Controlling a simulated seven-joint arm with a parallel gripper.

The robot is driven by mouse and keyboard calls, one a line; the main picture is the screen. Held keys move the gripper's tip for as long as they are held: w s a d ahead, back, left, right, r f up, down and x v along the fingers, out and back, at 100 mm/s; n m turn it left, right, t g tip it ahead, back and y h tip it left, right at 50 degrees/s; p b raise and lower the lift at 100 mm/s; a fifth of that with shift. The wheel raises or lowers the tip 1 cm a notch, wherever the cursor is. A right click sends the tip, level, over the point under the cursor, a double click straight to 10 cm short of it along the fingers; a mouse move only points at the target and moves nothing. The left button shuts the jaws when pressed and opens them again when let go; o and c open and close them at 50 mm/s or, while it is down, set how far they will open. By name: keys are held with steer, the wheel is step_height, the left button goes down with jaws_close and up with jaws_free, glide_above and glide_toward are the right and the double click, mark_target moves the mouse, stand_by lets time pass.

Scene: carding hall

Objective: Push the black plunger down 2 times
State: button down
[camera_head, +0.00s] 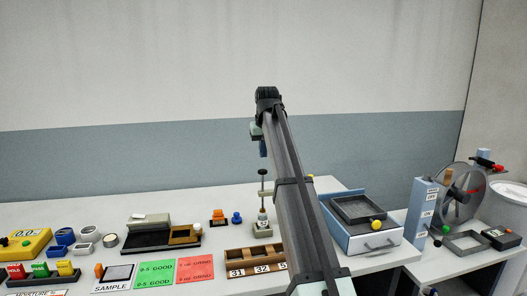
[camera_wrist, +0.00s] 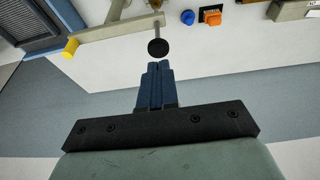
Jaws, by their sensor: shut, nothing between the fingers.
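The black plunger (camera_head: 263,172) is a round black knob on top of a thin upright rod, above a small stand (camera_head: 262,229) on the white table in the head view. In the wrist view the black knob (camera_wrist: 158,48) shows just past the fingertips, with its rod running toward the top of the picture. My gripper (camera_head: 263,153) points down above the knob, with a small gap between them in the head view. Its blue fingers (camera_wrist: 158,66) are together and hold nothing. Part of the stand's right side is close to my arm in the head view.
An orange piece (camera_head: 218,217) and a blue knob (camera_head: 237,218) stand left of the stand. A numbered wooden rack (camera_head: 243,262) lies in front. A blue box (camera_head: 360,238) with a dark tray and yellow knob stands right. The wall is behind.

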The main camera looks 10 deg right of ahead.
steer(key=shift+r, duration=0.1)
step_height(320, 180, up, 7)
stand_by(0.4)
glide_toward(262, 170)
steer(key=x, duration=0.4)
steer(key=shift+w+a+f, duration=0.1)
steer(key=shift+f, duration=0.3)
steer(key=shift+x, duration=0.8)
steer(key=shift+f, duration=0.1)
